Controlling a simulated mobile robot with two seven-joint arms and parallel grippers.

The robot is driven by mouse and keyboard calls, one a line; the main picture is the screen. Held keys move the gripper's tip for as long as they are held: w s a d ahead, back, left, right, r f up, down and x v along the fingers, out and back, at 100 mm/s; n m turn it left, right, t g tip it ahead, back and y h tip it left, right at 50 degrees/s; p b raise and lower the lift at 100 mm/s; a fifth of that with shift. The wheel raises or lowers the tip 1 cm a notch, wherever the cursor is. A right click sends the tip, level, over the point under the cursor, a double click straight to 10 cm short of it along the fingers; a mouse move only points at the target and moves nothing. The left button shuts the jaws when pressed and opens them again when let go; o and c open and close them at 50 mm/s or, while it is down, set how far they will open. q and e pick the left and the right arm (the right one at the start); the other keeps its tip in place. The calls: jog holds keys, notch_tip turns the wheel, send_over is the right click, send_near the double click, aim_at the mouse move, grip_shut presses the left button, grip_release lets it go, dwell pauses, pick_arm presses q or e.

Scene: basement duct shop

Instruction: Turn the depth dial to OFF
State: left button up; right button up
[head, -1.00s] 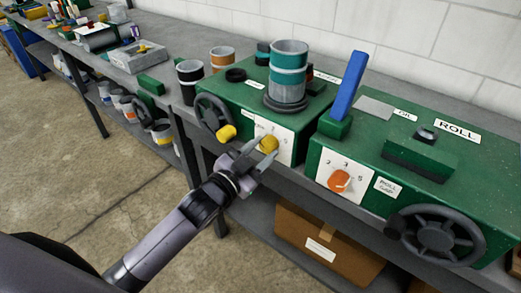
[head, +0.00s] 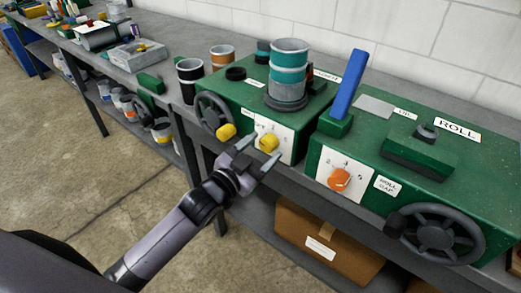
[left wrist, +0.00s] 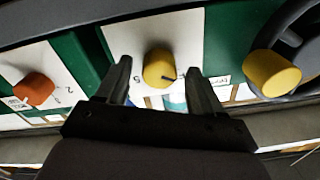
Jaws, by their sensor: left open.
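A yellow dial (head: 269,143) sits on a white scale plate (head: 287,146) on the front of the left green machine (head: 242,95). Its label is too small to read in the head view. My left gripper (head: 262,149) is open in front of the dial, one finger toward each side of it. In the left wrist view the yellow dial (left wrist: 159,68) shows between the open fingers, with a dark pointer mark toward the right and a 5 to its left. I cannot tell whether the fingers touch it. My right gripper is not in view.
A handwheel (head: 213,112) with a yellow handle (head: 227,132) is just left of the dial. An orange dial (head: 340,179) sits on the right green machine (head: 470,170). A cardboard box (head: 328,240) is on the shelf below. The floor at left is clear.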

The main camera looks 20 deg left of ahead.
pick_arm(q)
jog(key=v, duration=0.7)
jog(key=shift+b, duration=0.45)
jog(key=s+a+f+n+g+y, duration=0.2)
jog(key=s+f+n+g, duration=0.3)
jog(key=s+f, duration=1.2)
notch_tip(320, 180, down, 4)
jog(key=shift+g+y, duration=0.9)
